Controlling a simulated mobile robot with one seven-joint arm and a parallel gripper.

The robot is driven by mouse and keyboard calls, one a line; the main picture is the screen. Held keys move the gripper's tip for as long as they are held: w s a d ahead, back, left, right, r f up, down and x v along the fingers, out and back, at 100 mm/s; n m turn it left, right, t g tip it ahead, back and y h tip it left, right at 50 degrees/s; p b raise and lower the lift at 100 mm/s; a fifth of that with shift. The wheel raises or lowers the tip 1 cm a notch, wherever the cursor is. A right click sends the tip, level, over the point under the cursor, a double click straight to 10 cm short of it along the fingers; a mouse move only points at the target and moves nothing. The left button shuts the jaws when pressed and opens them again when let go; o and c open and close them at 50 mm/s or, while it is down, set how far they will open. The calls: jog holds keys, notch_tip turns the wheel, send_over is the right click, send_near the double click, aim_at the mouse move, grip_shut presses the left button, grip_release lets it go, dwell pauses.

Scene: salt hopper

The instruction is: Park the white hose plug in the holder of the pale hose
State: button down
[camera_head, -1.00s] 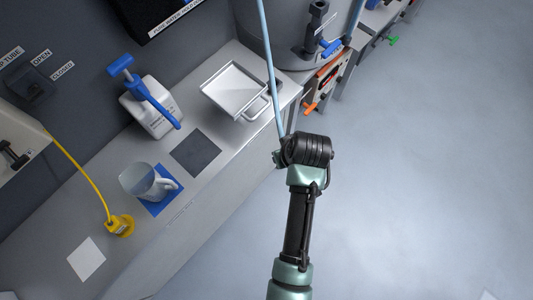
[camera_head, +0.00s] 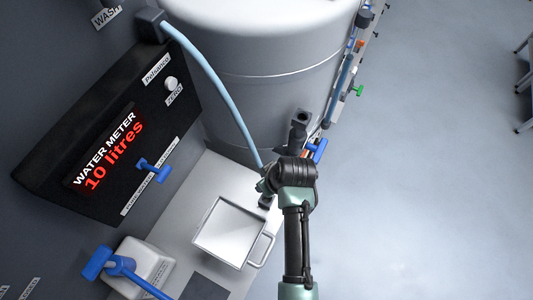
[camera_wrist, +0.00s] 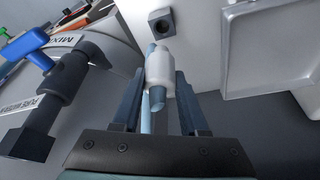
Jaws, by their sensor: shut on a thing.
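My gripper (camera_wrist: 163,92) is shut on the white hose plug (camera_wrist: 160,72), with one dark finger on each side of it. The plug has a pale blue-grey end piece. In the head view my gripper (camera_head: 266,180) is near the far bench corner, and the plug is hard to make out there. The pale hose (camera_head: 215,82) runs from a dark wall fitting down to my gripper. A dark square block with a round hole, seemingly the holder (camera_wrist: 160,20), stands on the white bench just beyond the plug. The plug appears apart from it. In the head view the block (camera_head: 265,202) is partly hidden.
A metal tray (camera_head: 232,232) with a handle lies beside the block. The big grey tank (camera_head: 262,75) stands behind, with a black valve (camera_head: 298,137) and blue handle (camera_head: 318,150) close to my gripper. The water meter (camera_head: 110,150) reads 10 litres. Open floor lies right.

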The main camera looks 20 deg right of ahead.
jog(key=shift+w, duration=0.25)
jog(key=shift+s+r, duration=0.25)
jog(key=shift+s, duration=0.15)
jog(key=shift+w, duration=0.15)
notch_tip(320, 180, down, 3)
jog(key=shift+r+n+b, duration=0.2)
jog(key=shift+n+b, duration=0.1)
jog(key=shift+b, duration=0.55)
jog(key=shift+f+b, duration=1.2)
jog(key=shift+f, duration=0.4)
jog(key=shift+f+b, duration=0.95)
jog(key=shift+f, duration=0.95)
